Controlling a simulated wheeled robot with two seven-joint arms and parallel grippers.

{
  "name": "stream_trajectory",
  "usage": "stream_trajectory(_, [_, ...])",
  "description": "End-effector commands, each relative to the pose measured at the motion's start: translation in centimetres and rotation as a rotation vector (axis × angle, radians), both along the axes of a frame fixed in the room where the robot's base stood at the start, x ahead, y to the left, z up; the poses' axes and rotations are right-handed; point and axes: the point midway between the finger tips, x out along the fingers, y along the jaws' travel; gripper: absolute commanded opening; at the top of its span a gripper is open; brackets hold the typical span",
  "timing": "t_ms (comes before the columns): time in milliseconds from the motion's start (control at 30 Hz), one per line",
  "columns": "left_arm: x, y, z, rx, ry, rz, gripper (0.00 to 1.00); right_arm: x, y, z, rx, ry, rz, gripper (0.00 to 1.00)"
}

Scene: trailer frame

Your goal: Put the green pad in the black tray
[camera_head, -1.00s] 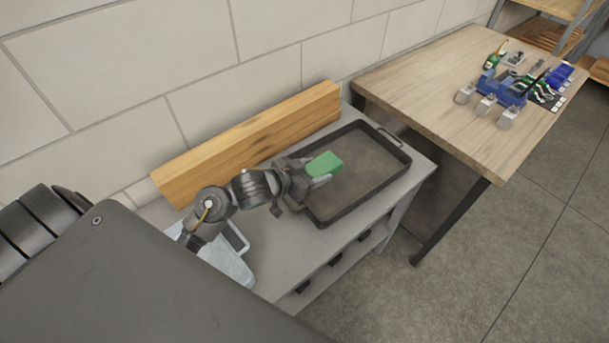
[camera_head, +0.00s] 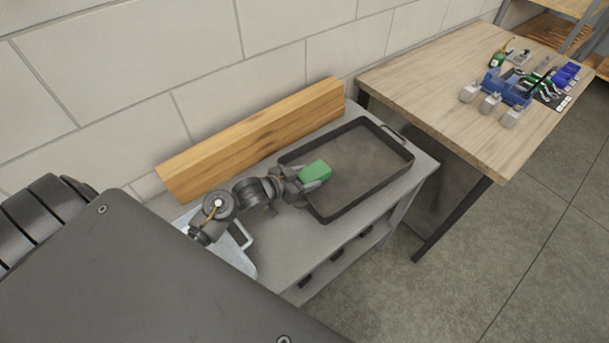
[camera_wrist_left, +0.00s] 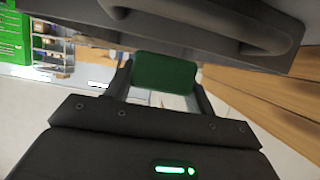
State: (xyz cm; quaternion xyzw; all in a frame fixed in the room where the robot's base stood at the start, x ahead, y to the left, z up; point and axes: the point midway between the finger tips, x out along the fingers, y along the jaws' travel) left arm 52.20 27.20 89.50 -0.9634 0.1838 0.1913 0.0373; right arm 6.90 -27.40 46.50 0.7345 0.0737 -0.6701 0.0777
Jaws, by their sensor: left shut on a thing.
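The green pad (camera_head: 314,171) is held between the fingers of my left gripper (camera_head: 312,178), which is shut on it. In the left wrist view the pad (camera_wrist_left: 165,74) sits between the two fingertips. The black tray (camera_head: 352,206) lies on the grey bench, with a bare, empty-looking floor. In the head view the pad and fingertips appear over the tray's left end; the height above its floor is hard to tell. My right gripper is not in view.
A long wooden beam (camera_head: 250,138) lies along the wall behind the tray. A pale blue tray with a handle (camera_head: 232,256) is beside my left arm.

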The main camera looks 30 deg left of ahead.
Motion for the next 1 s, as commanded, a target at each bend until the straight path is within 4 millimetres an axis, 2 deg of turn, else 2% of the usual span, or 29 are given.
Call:
stream_trajectory(467, [0.0,0.0,-1.1,0.000,0.000,0.000,0.32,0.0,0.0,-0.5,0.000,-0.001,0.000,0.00])
stream_trajectory(500, [0.0,0.0,-1.0,0.000,0.001,0.000,0.58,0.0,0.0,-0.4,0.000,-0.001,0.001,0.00])
stream_trajectory(633, [0.0,0.0,-1.0,0.000,0.001,0.000,0.75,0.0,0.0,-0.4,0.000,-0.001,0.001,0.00])
stream_trajectory(900, [0.0,0.0,-0.9,0.000,0.000,0.000,0.76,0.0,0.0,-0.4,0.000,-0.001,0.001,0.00])
stream_trajectory(1000, [0.0,0.0,-0.3,0.000,-0.001,0.000,0.76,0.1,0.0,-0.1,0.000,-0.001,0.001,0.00])
